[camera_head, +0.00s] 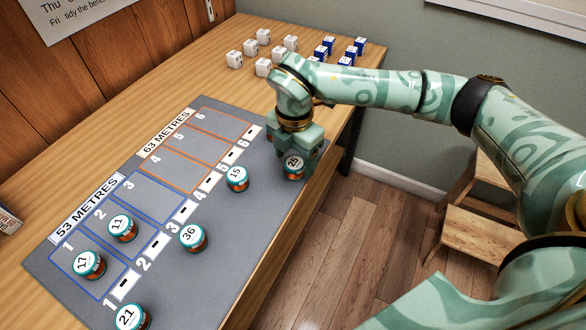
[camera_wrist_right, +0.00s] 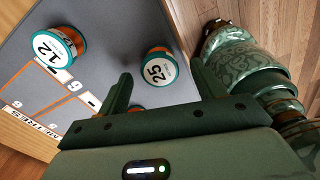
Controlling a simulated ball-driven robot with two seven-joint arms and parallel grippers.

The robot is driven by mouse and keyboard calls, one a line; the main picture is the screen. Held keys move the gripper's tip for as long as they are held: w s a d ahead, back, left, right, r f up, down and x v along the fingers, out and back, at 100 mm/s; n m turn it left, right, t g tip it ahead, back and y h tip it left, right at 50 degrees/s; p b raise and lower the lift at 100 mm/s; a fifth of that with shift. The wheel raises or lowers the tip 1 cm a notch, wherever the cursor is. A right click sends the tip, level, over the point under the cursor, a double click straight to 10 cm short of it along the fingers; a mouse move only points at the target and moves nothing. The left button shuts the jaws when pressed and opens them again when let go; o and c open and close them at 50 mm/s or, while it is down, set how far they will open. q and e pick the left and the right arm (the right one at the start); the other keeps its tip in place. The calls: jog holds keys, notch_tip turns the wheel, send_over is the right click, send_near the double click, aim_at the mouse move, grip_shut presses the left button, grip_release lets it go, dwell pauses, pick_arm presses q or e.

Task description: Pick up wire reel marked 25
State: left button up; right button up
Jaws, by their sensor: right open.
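The wire reel marked 25 (camera_head: 293,167), with a teal rim, white label and orange-brown side, stands on the grey mat near the table's right edge. It also shows in the right wrist view (camera_wrist_right: 158,67), upright. My right gripper (camera_head: 297,148) is right at this reel in the head view, partly covering its back. In the right wrist view the open, empty fingers (camera_wrist_right: 161,78) point toward the reel, which appears between and just beyond their tips. Whether they touch it cannot be told. My left gripper is not in view.
A reel marked 12 (camera_wrist_right: 60,46) shows in the wrist view. White cubes (camera_head: 234,59) and blue cubes (camera_head: 360,45) sit at the back.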

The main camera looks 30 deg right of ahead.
notch_tip(320, 180, down, 3)
jog(key=shift+r, duration=0.3)
jog(key=c, duration=1.1)
jog(key=shift+o, duration=0.2)
